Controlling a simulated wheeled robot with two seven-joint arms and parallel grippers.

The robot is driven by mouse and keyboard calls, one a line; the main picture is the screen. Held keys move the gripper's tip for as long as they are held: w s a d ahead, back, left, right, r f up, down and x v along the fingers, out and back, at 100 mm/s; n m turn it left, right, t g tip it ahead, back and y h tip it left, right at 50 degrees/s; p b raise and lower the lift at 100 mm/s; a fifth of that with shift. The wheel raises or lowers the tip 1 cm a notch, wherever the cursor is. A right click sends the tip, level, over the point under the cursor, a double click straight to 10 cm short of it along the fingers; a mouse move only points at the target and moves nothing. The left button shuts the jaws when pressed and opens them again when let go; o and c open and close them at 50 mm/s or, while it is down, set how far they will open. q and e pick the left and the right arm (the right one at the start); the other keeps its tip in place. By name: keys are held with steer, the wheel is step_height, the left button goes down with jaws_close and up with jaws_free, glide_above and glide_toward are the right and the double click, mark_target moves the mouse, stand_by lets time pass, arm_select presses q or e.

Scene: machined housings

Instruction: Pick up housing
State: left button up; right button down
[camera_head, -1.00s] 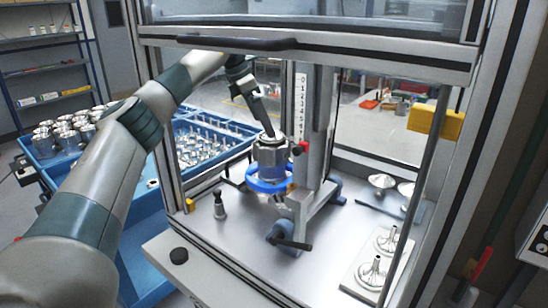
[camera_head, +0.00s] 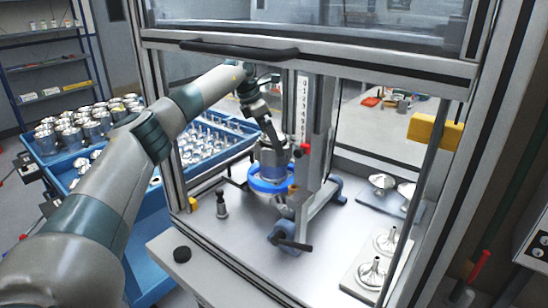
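A silvery machined housing (camera_head: 272,165) sits upright in the blue ring (camera_head: 270,186) of the press fixture inside the framed enclosure. My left arm comes in from the left, and its dark gripper (camera_head: 274,141) is at the top of the housing, pointing down and slightly right. The fingers overlap the housing's upper rim, and I cannot tell whether they are closed on it. My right gripper is not in view. More silvery housings (camera_head: 70,134) stand in a blue tray at the left.
The press column (camera_head: 318,135) stands just right of the housing, with a dark lever (camera_head: 293,243) below. A small dark post (camera_head: 221,205) stands left of it. Funnel-shaped metal parts (camera_head: 372,271) lie on plates at the right. The enclosure's frame surrounds the work area.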

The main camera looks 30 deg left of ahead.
arm_select(q)
steer(key=shift+w+d+f+p, duration=0.25)
steer(key=shift+d+f+p, duration=0.1)
steer(key=shift+f+p, duration=0.3)
steer(key=p+x, duration=0.1)
steer(key=x, duration=0.1)
steer(key=shift+w+d+f+p, duration=0.2)
steer(key=shift+d+f+p, duration=0.05)
steer(key=shift+f+p, duration=0.15)
steer(key=shift+w+f, duration=0.1)
steer(key=shift+f, duration=0.3)
steer(key=c, duration=1.9)
steer(key=shift+w+r, duration=0.1)
steer(key=shift+r, duration=0.05)
